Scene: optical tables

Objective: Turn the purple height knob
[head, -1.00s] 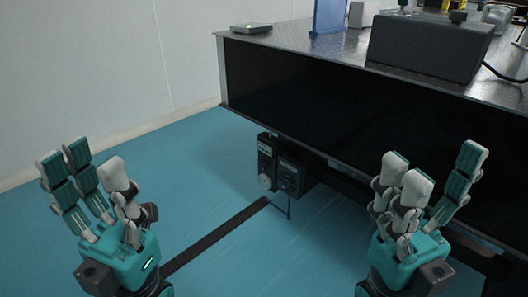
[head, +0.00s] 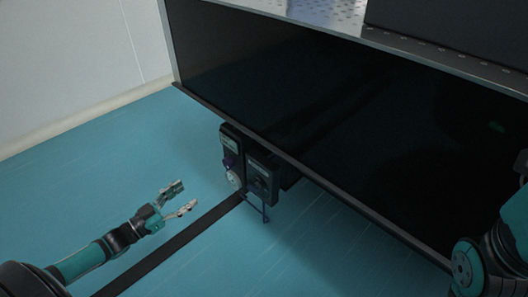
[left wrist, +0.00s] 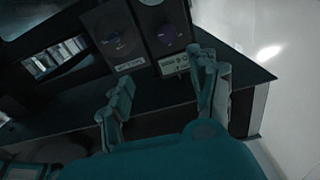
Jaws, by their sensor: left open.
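Two small black control boxes hang under the front edge of the optical table (head: 330,110). The left box (head: 230,143) carries a small purple knob (head: 229,161) above a pale round dial (head: 234,179). In the left wrist view, tilted nearly upside down, the purple knob (left wrist: 165,34) sits on the right-hand box. My left gripper (head: 187,195) is open and empty, to the left of the boxes and apart from them. In the left wrist view its spread fingers (left wrist: 160,70) stand below the boxes in the picture. My right gripper is out of view.
The second box (head: 262,175) has a dark knob and hangs close beside the first. A thin bracket (head: 265,212) sticks out below it. The teal floor (head: 110,170) left of the boxes is clear, with a black strip (head: 185,240) across it.

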